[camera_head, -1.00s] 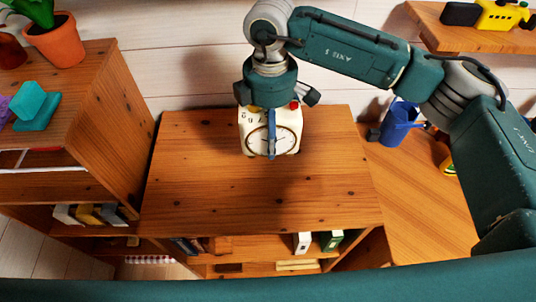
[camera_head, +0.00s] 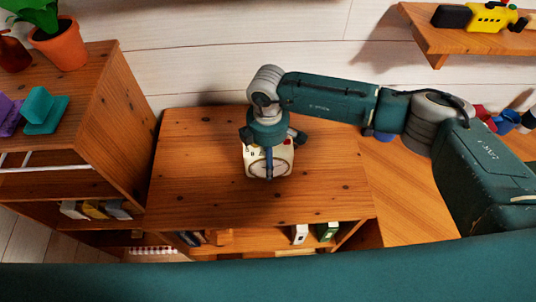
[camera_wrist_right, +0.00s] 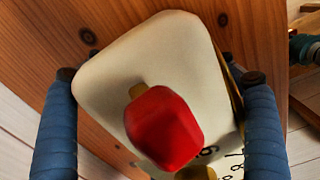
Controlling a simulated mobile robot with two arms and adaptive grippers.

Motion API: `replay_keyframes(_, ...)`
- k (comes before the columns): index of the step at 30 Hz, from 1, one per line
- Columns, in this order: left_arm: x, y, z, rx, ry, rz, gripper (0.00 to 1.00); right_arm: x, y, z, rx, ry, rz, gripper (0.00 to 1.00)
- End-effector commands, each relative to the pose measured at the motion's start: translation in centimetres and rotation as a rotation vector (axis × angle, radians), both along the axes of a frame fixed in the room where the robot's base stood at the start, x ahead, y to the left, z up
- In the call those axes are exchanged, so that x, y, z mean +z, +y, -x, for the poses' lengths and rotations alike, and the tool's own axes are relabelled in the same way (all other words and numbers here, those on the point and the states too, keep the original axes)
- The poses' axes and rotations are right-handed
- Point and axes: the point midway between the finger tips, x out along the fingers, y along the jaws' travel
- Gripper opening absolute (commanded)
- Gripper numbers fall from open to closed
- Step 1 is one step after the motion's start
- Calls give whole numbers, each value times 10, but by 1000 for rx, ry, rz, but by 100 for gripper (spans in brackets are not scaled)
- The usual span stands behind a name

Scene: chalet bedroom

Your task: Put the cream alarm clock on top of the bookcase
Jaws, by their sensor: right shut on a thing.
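The cream alarm clock (camera_head: 255,165) has a round dial on its front and a red button on top. It is over the middle of the wooden top of the low bookcase (camera_head: 200,185); I cannot tell whether its base touches the wood. My right gripper (camera_head: 268,158) reaches down from above and is shut on the clock. In the right wrist view its two blue fingers (camera_wrist_right: 160,125) lie on either side of the cream clock body (camera_wrist_right: 120,70), with the red button between them. The clock's underside is hidden. My left gripper is not in view.
A taller shelf unit (camera_head: 110,115) stands left of the bookcase, bearing a potted plant (camera_head: 62,45) and a teal object (camera_head: 42,108). A wall shelf (camera_head: 465,45) with a yellow toy (camera_head: 490,17) is at upper right. The bookcase top is otherwise clear.

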Motion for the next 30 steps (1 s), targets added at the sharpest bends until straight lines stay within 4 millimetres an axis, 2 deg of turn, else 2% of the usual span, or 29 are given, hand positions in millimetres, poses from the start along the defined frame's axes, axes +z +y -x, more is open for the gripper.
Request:
replay_keyframes(3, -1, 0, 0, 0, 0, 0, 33, 0, 0, 0, 0, -1, -1, 41)
replay_keyframes(4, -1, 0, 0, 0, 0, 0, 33, -1, 0, 0, 0, 0, 0, 86)
replay_keyframes(6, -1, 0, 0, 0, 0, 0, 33, 0, 0, 0, 0, 0, 0, 100)
replay_keyframes(14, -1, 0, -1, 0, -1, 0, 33, 0, 0, 0, 0, 0, 0, 100)
replay_keyframes(19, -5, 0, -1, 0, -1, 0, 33, 9, 1, -1, 1, -3, -1, 100)
replay_keyframes(23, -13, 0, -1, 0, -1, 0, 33, 31, 1, -2, 2, -5, -2, 100)
replay_keyframes(30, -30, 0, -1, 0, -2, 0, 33, 82, 1, -2, 0, -4, -2, 100)
